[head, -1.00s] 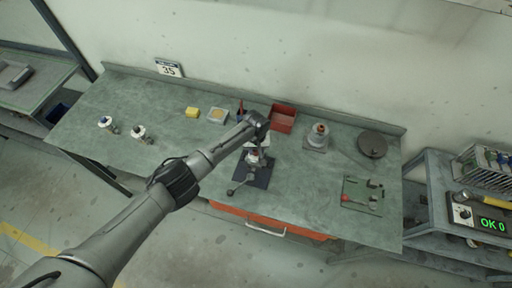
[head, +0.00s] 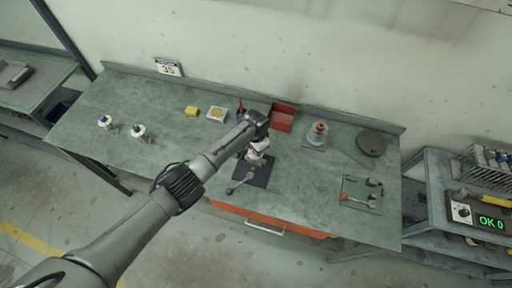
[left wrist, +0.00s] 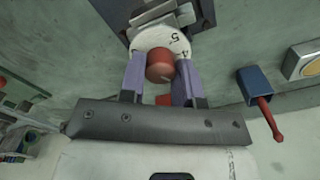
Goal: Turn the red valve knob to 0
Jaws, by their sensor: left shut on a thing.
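The red valve knob (left wrist: 160,66) sits in front of a white numbered dial (left wrist: 160,39) in the left wrist view. The digits 5 and 4 show on the dial; the rest is hidden, and I cannot read where the knob points. My left gripper (left wrist: 160,72) has its two purple fingers on either side of the knob, shut on it. In the head view my left gripper (head: 257,149) is over the valve on a dark base plate (head: 263,178), and my arm hides the knob. My right gripper is not in view.
A blue holder with a red-handled tool (left wrist: 256,88) stands close right of the gripper in the left wrist view. A red bin (head: 282,117) is behind the valve. A green board (head: 361,191) lies right; bare bench lies between. A sign (head: 168,67) reads 35.

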